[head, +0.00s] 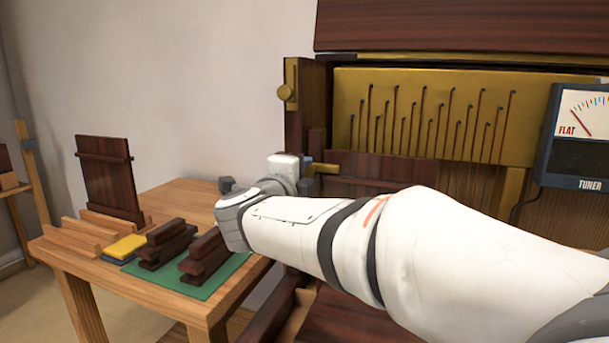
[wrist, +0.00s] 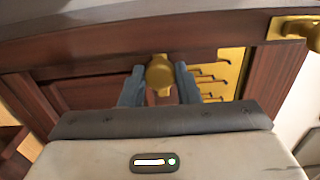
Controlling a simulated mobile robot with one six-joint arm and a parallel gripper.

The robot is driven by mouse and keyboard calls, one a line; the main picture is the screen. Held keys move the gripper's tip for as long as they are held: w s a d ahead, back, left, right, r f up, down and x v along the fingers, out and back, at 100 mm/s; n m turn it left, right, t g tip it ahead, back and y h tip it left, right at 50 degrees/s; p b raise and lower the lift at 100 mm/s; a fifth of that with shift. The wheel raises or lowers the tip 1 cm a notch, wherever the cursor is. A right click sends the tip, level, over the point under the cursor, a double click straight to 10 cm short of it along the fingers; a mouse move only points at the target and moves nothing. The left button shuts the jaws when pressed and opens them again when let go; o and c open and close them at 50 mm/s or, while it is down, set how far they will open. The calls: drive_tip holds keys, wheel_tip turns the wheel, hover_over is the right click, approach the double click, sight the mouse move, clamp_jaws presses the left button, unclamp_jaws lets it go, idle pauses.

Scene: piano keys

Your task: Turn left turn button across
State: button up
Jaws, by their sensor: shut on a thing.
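The brass turn button (wrist: 160,74) sits between the two blue-grey fingers of my gripper (wrist: 160,86) in the wrist view. My gripper is shut on it, one finger on each side. Its round boss faces the camera and a narrower part shows below it. In the head view a brass bar (head: 324,168) sticks out to the right of my gripper (head: 309,175), roughly level, at the left end of a dark wooden rail. The fingers are small and partly covered by the wrist there, so the button's exact angle is hard to tell.
A brass knob on a plate (head: 288,93) is on the cabinet post above. Brass panel (head: 420,112) with hooked wires and a tuner (head: 580,135) lie right. A wooden table (head: 190,200) at left holds dark wooden parts and a yellow block (head: 126,246).

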drive_tip(key=o, duration=1)
drive_tip(key=shift+c, duration=0.2)
drive_tip(key=p+v, duration=0.2)
drive_tip(key=v, duration=0.6)
